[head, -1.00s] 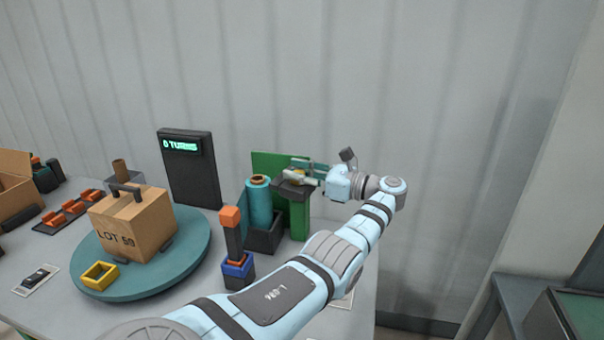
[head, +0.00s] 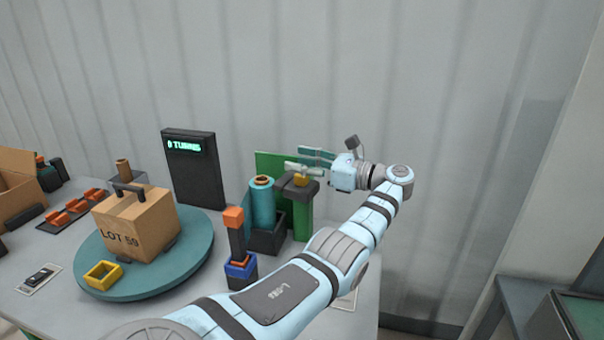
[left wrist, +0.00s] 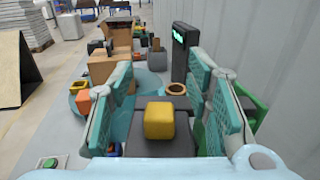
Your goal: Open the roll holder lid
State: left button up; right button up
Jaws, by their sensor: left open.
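The roll holder (head: 265,236) is a dark box with a green back panel, and a teal roll (head: 262,208) with a brown core stands upright in it. The dark flat lid (head: 312,189) carries a yellow block handle (head: 301,181). It sits at the top of a green post, to the right of the roll, whose top is uncovered. My left gripper (head: 304,161) is open just above the handle. In the left wrist view, the yellow handle (left wrist: 159,120) lies between the spread teal fingers (left wrist: 160,75). Contact cannot be told. My right gripper is out of view.
A carton (head: 140,226) rests on a teal turntable (head: 193,258) with a yellow square ring (head: 103,275). A dark display post (head: 195,175) stands behind. An orange-topped stick in a blue base (head: 240,270) stands before the holder. A corrugated wall is behind.

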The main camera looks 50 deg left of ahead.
pick_arm(q)
notch_tip(320, 180, up, 7)
jog(key=shift+f, duration=0.1)
